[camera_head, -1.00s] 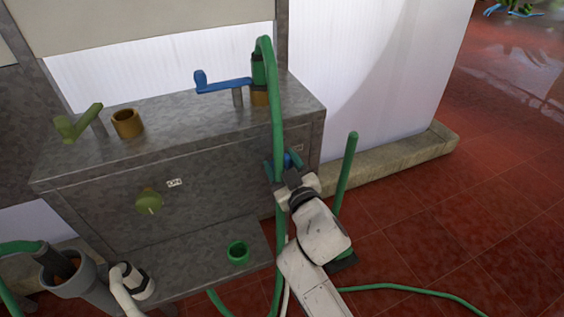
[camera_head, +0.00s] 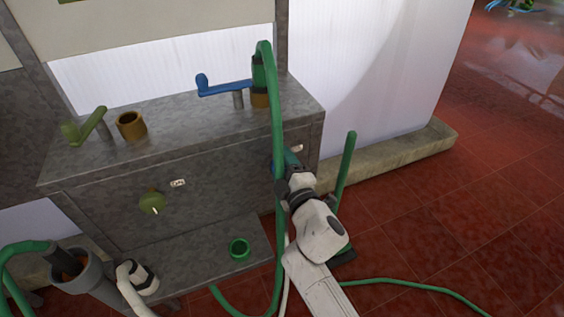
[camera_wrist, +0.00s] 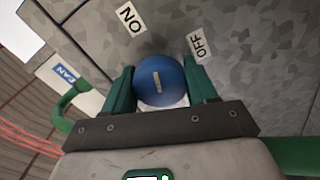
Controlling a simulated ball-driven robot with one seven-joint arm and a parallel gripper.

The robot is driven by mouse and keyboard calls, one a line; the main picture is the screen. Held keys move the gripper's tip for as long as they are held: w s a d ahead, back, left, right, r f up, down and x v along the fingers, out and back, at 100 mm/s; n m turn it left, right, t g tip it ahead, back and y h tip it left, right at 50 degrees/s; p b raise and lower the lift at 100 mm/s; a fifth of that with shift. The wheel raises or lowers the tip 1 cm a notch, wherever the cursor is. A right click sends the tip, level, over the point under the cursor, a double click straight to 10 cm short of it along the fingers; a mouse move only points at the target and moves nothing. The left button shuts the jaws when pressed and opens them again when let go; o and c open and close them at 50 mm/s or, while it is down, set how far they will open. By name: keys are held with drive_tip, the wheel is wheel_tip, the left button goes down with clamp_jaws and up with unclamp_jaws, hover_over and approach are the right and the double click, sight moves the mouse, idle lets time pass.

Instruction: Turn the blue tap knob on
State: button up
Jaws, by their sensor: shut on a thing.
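The blue tap knob (camera_wrist: 160,82) sits on the grey metal panel in the wrist view, a round disc with a short white mark. The mark runs nearly upright in that picture, between the ON label (camera_wrist: 130,18) and the OFF label (camera_wrist: 197,46). My gripper (camera_wrist: 162,88) has its green fingers shut on the knob, one on each side. In the head view my gripper (camera_head: 283,170) is at the front of the metal cabinet, and the green hose partly hides it and most of the knob.
A green hose (camera_head: 277,110) hangs right beside my gripper. A blue lever (camera_head: 225,88) is on the cabinet top. An olive knob (camera_head: 152,202) is on the same front, to the left. A green upright post (camera_head: 345,165) stands right of my arm. Red tiled floor (camera_head: 450,220) is open at right.

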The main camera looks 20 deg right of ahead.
drive_tip(key=shift+n, duration=1.8)
drive_tip(key=shift+a+p, duration=0.1)
drive_tip(key=shift+p, duration=0.2)
drive_tip(key=o, duration=1.1)
drive_tip(key=shift+c, duration=0.2)
drive_tip(key=s, duration=1)
drive_tip(key=shift+s, duration=0.4)
